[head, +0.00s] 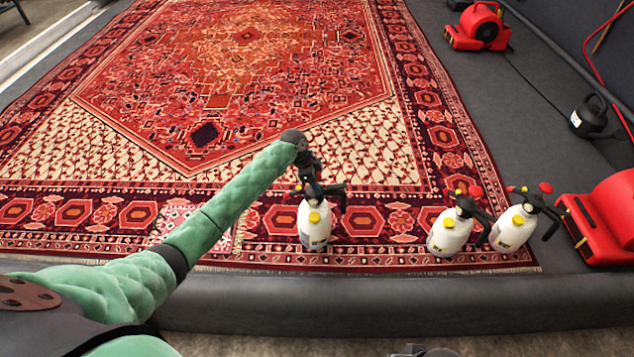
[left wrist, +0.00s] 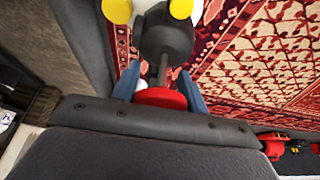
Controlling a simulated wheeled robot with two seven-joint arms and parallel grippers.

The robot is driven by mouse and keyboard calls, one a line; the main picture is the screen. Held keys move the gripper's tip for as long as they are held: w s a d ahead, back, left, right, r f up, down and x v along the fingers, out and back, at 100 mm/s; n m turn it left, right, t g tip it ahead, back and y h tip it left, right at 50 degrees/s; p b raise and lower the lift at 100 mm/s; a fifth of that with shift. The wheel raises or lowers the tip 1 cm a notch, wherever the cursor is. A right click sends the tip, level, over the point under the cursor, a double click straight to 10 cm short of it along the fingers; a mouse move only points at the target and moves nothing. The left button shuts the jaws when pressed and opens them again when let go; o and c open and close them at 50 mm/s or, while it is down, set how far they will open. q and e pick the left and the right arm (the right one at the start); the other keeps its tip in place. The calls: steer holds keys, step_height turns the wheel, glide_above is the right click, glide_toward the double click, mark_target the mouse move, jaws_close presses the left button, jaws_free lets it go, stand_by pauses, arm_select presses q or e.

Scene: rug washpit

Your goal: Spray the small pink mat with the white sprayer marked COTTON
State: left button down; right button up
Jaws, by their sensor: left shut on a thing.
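My left gripper (head: 312,180) is shut on the top of a white sprayer (head: 314,225) with a black head and yellow cap. In the left wrist view the blue fingers (left wrist: 160,88) close around its black stem, by a red knob (left wrist: 160,100). The sprayer is upright over the big rug's near border; I cannot tell whether its base touches. Its label is too small to read. A small pink patterned mat (head: 174,213) lies on the rug left of the sprayer, partly hidden by my left arm. My right gripper is not clearly in view.
Two similar white sprayers stand to the right, one (head: 450,233) on the rug border and another (head: 513,230) by its corner. Red blowers (head: 478,27) (head: 610,215) stand along the right. A padded dark edge (head: 400,303) runs along the front. The large red rug (head: 240,60) is otherwise clear.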

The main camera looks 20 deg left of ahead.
arm_select(q)
steer(key=shift+f, duration=0.35)
arm_select(e)
steer(key=shift+w+f, duration=0.1)
stand_by(0.6)
arm_select(q)
steer(key=c, duration=0.8)
jaws_free()
steer(key=shift+o, duration=0.6)
steer(key=shift+f, duration=0.2)
steer(key=b+v, duration=0.1)
steer(key=v, duration=0.6)
steer(key=shift+a+r, duration=0.2)
steer(key=shift+r, duration=0.3)
arm_select(e)
steer(key=shift+w+a+f+t+y, duration=0.15)
steer(key=shift+w+a+f, duration=0.05)
steer(key=shift+a+f, duration=0.25)
steer(key=shift+w+a+f+t+y, duration=0.15)
steer(key=shift+a+f, duration=0.3)
arm_select(q)
steer(key=shift+n, duration=0.3)
